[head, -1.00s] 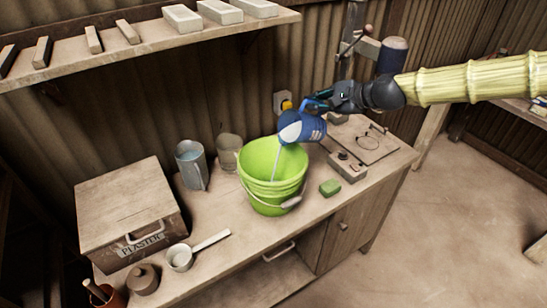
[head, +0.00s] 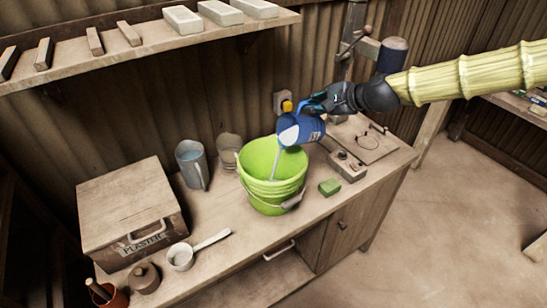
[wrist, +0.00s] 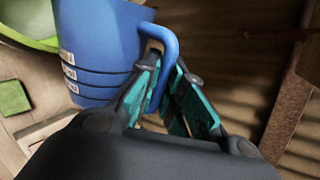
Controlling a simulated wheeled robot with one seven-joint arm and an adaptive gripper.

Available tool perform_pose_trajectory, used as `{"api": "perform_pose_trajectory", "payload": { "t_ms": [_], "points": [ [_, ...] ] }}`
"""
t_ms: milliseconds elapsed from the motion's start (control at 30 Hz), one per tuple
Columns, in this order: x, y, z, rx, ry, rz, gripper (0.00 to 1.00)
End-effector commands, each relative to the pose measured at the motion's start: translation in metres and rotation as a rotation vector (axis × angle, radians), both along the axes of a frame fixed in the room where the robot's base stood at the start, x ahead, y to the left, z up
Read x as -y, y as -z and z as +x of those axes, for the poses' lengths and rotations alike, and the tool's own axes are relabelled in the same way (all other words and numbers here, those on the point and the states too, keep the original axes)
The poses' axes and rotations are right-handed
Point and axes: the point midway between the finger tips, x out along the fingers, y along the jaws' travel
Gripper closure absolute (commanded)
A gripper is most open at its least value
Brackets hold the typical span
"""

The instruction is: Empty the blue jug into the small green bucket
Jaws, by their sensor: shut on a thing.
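The blue jug (head: 309,128) is tilted over the small green bucket (head: 272,190), its mouth facing left and down. A white stream (head: 277,160) runs from its lip into the bucket. Pale liquid shows in the jug's mouth. My gripper (head: 318,101) is shut on the jug's handle, above and right of the bucket. In the wrist view the gripper's teal fingers (wrist: 165,92) close around the blue handle, and the jug (wrist: 100,45) fills the upper left. The bucket stands upright on the bench; its inside bottom is hidden.
A grey metal jug (head: 192,165) and a dull cup (head: 229,150) stand left of the bucket. A green block (head: 330,187) and a small box (head: 347,167) lie to its right. A plaster box (head: 130,210) and a white ladle (head: 181,257) sit at the left.

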Motion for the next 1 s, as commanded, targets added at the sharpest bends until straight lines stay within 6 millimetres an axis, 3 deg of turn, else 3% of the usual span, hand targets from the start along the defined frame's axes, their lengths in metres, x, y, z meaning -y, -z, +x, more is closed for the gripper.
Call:
{"api": "perform_pose_trajectory", "payload": {
  "t_ms": [1000],
  "points": [
    [-0.019,-0.009,-0.013,0.074,-0.002,-0.099,1.00]
  ]
}}
